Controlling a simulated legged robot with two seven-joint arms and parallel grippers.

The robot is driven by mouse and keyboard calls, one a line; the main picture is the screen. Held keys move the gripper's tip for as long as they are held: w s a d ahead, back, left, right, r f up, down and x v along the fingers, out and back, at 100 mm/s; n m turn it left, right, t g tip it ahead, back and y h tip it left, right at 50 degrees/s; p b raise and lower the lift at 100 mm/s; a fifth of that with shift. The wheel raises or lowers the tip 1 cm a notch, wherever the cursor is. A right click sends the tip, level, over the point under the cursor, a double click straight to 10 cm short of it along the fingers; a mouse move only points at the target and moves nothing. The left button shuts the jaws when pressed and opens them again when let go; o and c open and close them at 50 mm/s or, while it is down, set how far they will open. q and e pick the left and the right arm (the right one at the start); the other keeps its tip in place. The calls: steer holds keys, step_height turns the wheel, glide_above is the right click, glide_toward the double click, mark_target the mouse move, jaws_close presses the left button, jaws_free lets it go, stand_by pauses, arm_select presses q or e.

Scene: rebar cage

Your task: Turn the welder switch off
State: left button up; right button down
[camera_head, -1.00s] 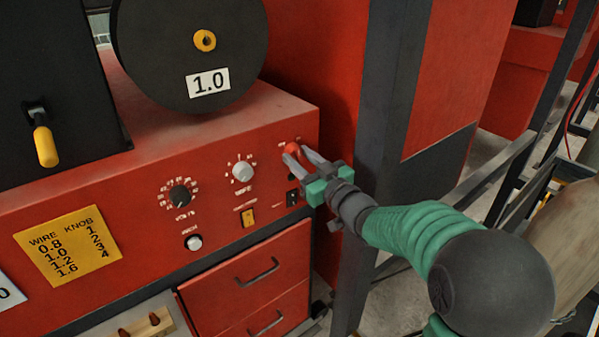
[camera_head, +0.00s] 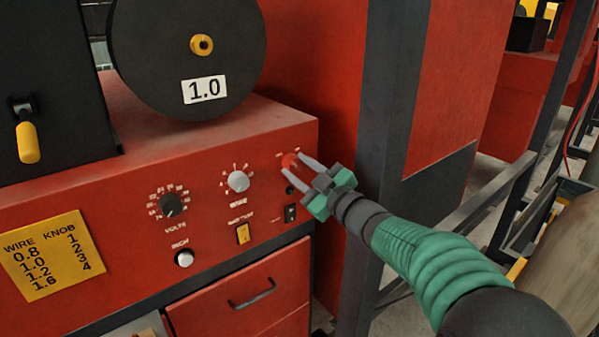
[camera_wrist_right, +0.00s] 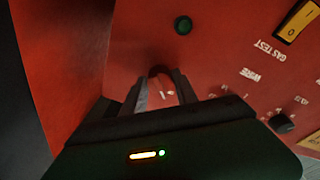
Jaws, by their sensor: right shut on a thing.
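The red welder panel (camera_head: 100,215) fills the left of the head view. A red rotary switch knob (camera_head: 289,160) sits near its upper right corner, its label too small to read. My right gripper (camera_head: 296,166) is shut on this knob, with one grey finger on each side. In the right wrist view, the right gripper (camera_wrist_right: 160,85) has its fingers around the dark-looking knob (camera_wrist_right: 160,72), partly hidden between them. My left gripper is not in view.
A white knob (camera_head: 238,181), a black volts knob (camera_head: 171,205) and a yellow gas test switch (camera_head: 242,233) lie to the left. A small round dark green button (camera_wrist_right: 183,25) is close to the gripped knob. A dark upright post (camera_head: 385,130) stands right of the panel.

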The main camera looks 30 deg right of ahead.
steer(key=shift+r, duration=0.2)
steer(key=c, duration=1.3)
jaws_free()
steer(key=o, duration=0.4)
steer(key=shift+w+f, duration=0.1)
steer(key=shift+f, duration=0.05)
steer(key=shift+c, duration=0.2)
steer(key=shift+s+d+f, duration=0.1)
steer(key=shift+s, duration=0.35)
steer(key=s+d+f+b, duration=0.1)
steer(key=s+b, duration=0.1)
steer(key=s, duration=1.3)
steer(key=shift+s+f+b, duration=0.35)
steer(key=shift+b, duration=0.05)
steer(key=shift+d, duration=0.1)
